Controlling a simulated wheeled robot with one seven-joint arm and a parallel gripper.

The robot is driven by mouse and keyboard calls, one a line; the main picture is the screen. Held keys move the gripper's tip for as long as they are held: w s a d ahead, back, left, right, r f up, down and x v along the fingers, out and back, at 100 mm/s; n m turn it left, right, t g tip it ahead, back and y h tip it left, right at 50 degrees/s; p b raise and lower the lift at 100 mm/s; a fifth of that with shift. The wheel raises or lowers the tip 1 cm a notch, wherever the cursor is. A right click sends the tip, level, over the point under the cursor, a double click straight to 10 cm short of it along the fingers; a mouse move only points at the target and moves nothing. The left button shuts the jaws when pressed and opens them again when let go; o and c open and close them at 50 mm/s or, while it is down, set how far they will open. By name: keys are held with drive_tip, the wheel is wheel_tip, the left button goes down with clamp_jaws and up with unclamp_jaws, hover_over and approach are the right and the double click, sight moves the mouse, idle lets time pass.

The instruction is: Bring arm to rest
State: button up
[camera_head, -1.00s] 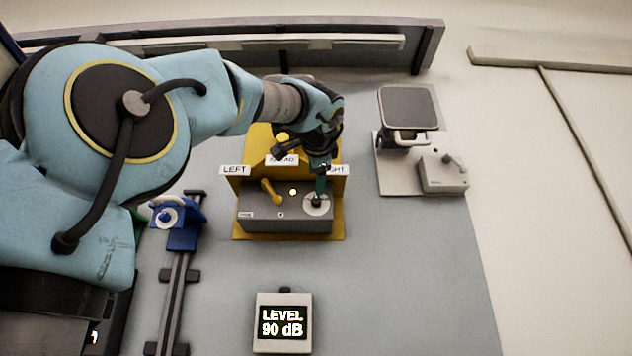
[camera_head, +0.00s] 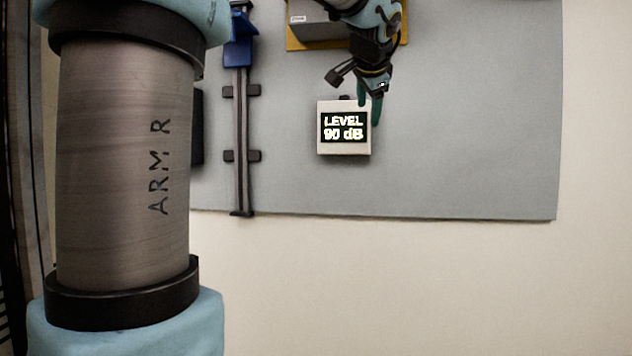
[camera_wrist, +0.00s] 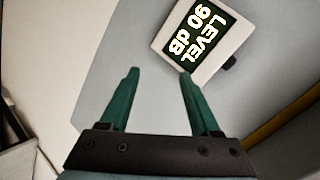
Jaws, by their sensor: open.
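My gripper (camera_head: 369,103) hangs from my arm at the upper middle of the head view, by the right edge of the level display. In the wrist view my gripper (camera_wrist: 156,80) shows two green fingers spread apart with nothing between them. The level display (camera_head: 344,128) is a pale box with a black screen reading "LEVEL 90 dB". It also shows in the wrist view (camera_wrist: 203,38), beyond the fingertips. I cannot tell whether a finger touches it.
A dark rail (camera_head: 241,140) with a blue slider (camera_head: 240,45) runs left of the display. The yellow-backed grey box (camera_head: 310,24) is partly cut off at the top. The grey panel (camera_head: 480,130) is bare to the right.

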drive_tip(key=s+a+f+n+g, duration=0.2)
drive_tip(key=a+f, duration=0.2)
drive_tip(key=f, duration=0.6)
drive_tip(key=s+a+f+n+g+y, duration=0.1)
drive_tip(key=a+f+n+g, duration=0.15)
drive_tip(key=f, duration=0.65)
drive_tip(key=s+a+f+n+g, duration=0.15)
drive_tip(key=a+f, duration=0.25)
drive_tip(key=f, duration=0.6)
drive_tip(key=s+a+f+n+g, duration=0.2)
drive_tip(key=s+a+f+n, duration=0.2)
drive_tip(key=s+f, duration=0.4)
drive_tip(key=s+a+f+n+g, duration=0.2)
drive_tip(key=s+a+f+n, duration=0.15)
drive_tip(key=s+f, duration=0.55)
wheel_tip(320, 180, up, 13)
drive_tip(key=w+p, duration=0.1)
drive_tip(key=p, duration=1.2)
drive_tip(key=shift+a, duration=0.25)
drive_tip(key=shift+m, duration=0.25)
